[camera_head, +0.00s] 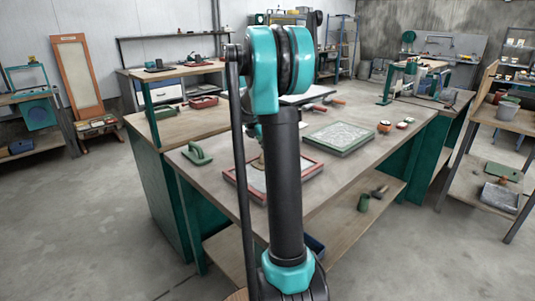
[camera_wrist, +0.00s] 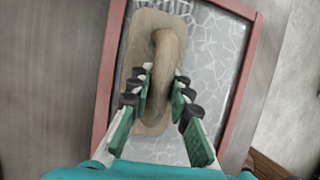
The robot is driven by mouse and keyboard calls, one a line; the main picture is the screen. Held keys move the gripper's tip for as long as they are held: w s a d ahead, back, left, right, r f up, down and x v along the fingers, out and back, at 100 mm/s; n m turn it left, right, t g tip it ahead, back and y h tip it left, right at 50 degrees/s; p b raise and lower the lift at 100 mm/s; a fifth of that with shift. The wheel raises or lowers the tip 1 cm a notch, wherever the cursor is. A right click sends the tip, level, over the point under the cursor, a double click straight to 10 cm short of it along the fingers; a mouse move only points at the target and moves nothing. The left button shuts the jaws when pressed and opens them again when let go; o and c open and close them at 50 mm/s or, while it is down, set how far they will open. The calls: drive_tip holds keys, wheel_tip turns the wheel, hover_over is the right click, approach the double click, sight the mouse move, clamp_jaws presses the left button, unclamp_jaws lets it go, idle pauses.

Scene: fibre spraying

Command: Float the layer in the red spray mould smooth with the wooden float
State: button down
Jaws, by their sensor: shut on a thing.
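The red spray mould (camera_wrist: 241,85) fills much of the wrist view, with a grey-white, crackle-patterned layer inside its red rim. In the head view the mould (camera_head: 315,176) lies on the workbench, partly hidden behind my arm. The wooden float (camera_wrist: 138,50) is over the left part of the layer in the wrist view, its long side roughly along the mould's side rim. My gripper (camera_wrist: 165,74) is shut on the float's raised handle, near its lower end. I cannot tell whether the float's underside touches the layer. My arm hides most of the float in the head view.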

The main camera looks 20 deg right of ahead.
drive_tip(key=shift+w+d+r, duration=0.1)
drive_tip(key=shift+w+d, duration=0.15)
drive_tip(key=shift+d, duration=0.4)
drive_tip(key=shift+w+d, duration=0.25)
drive_tip(key=shift+d, duration=0.4)
drive_tip(key=shift+s+a, duration=0.65)
drive_tip(key=shift+a, duration=1.15)
drive_tip(key=shift+s+a, duration=0.7)
drive_tip(key=shift+a, duration=1.15)
drive_tip(key=shift+s+a, duration=0.65)
drive_tip(key=shift+a, duration=1.15)
wheel_tip(320, 180, up, 7)
